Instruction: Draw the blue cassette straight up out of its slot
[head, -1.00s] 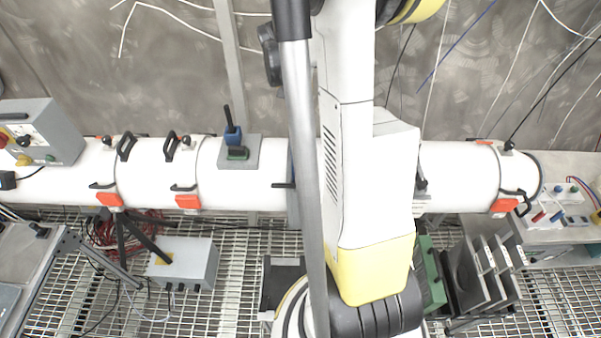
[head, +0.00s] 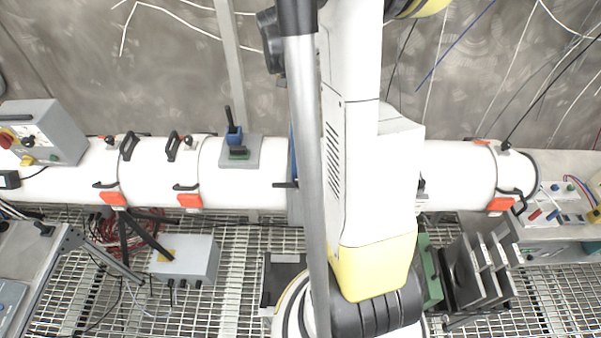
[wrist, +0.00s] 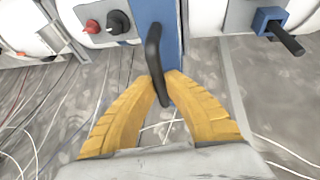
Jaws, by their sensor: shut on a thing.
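The blue cassette (wrist: 157,22) is a flat blue panel with a black bar handle (wrist: 153,60) in the wrist view. My gripper (wrist: 160,88) has its yellow ribbed fingers closed on the lower end of that handle. In the head view, only a narrow blue strip of the cassette (head: 293,150) shows beside the white pipe, behind my arm. My gripper is hidden there. The slot is hidden in both views, so I cannot tell how far the cassette is out of it.
The white pipe (head: 250,185) runs across the picture. Red and black knobs (wrist: 105,24) are close beside the cassette. A grey control box (head: 45,130) is farther left.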

